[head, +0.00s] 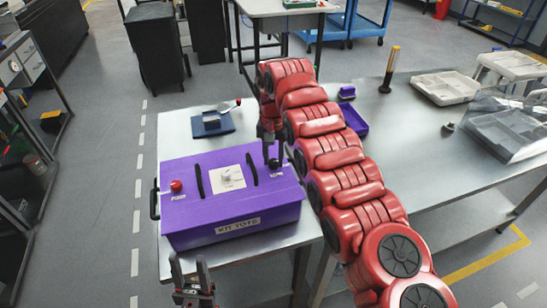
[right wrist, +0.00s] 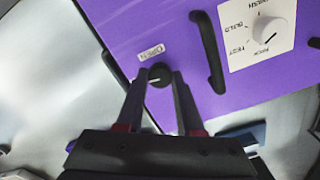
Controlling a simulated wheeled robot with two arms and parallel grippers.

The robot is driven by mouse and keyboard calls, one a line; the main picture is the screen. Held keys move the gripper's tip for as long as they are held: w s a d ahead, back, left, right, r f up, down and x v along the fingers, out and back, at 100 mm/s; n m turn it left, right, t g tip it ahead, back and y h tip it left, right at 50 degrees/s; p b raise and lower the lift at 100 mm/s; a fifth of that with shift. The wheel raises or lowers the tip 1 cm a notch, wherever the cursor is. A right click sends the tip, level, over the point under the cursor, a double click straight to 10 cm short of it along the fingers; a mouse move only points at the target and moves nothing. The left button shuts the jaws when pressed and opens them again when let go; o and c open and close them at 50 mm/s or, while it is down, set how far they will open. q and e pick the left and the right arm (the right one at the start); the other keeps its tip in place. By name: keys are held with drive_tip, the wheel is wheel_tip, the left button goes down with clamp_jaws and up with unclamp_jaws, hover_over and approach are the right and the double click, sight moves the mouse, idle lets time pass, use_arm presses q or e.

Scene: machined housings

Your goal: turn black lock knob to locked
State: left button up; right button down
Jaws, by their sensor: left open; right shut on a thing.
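The purple box (head: 195,222), labelled KIT TOTE, sits on the metal table. A pale mark shows on the knob. My right gripper (right wrist: 157,82) is shut on the knob, with one finger on each side. In the head view my right gripper (head: 271,155) points down at the lid's right part and partly hides the knob (head: 274,163). My left gripper (head: 189,268) is open and empty in front of the box.
The lid carries a red button (head: 176,186), a white dial (head: 227,178) and two black handles (head: 199,181). A blue block with a red-tipped lever (head: 212,123) stands behind.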

drive_tip(key=shift+n, duration=0.6)
drive_tip(key=c, duration=0.5)
unclamp_jaws()
drive_tip(key=shift+r, duration=0.1)
